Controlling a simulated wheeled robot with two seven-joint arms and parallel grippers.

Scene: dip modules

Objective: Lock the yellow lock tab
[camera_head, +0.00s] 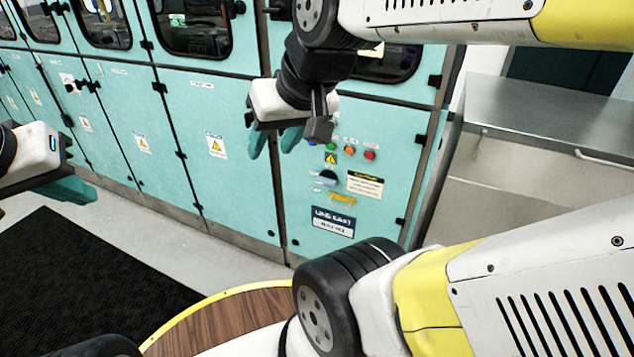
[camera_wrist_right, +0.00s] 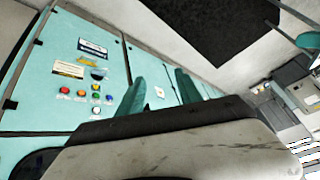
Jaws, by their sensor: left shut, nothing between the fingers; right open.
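The yellow lock tab (camera_head: 342,198) is on the teal cabinet door, just below a dark blue rotary handle (camera_head: 327,178) and above a blue-and-white name plate (camera_head: 333,220). It also shows, small, in the right wrist view (camera_wrist_right: 88,61); its exact position is too small to tell. My right gripper (camera_head: 273,143) is open and empty, up and to the left of the tab and apart from it. Its two teal fingers show in the right wrist view (camera_wrist_right: 160,82). My left gripper (camera_head: 82,190) is shut and empty at the far left, well away from the tab.
Coloured buttons (camera_head: 350,150) and a yellow-and-black warning label (camera_head: 365,187) are near the handle. More teal cabinets (camera_head: 130,120) line the left. A metal table (camera_head: 540,110) stands at the right. A black mat (camera_head: 70,275) lies on open floor in front.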

